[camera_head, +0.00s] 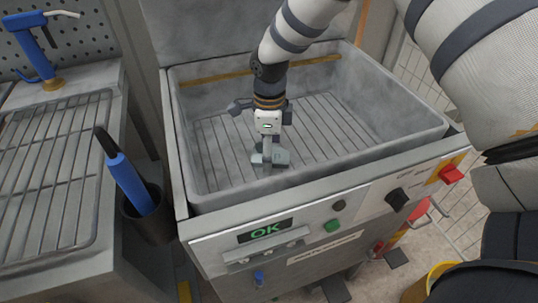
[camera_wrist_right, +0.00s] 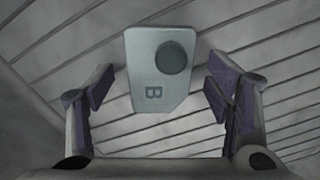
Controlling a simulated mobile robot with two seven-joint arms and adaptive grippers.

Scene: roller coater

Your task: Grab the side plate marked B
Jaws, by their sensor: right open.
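The side plate (camera_wrist_right: 145,65) is a pale grey piece with a cut corner, a dark round knob and the letter B. In the right wrist view it lies on the slatted floor of the basin, between the spread fingers of my right gripper (camera_wrist_right: 160,88). Gaps show between the plate and both purple finger pads. In the head view my right gripper (camera_head: 268,143) points down into the basin. A pale grey piece (camera_head: 277,158) at its fingertips appears to be this plate, partly hidden. My left gripper is not in view.
The grey basin (camera_head: 315,178) has raised walls around the gripper. Its front panel carries a green OK display (camera_head: 265,231), buttons and knobs. A blue-handled tool (camera_head: 130,183) stands in a dark holder at left, beside a grated bench (camera_head: 40,170). The slatted floor right of the gripper is clear.

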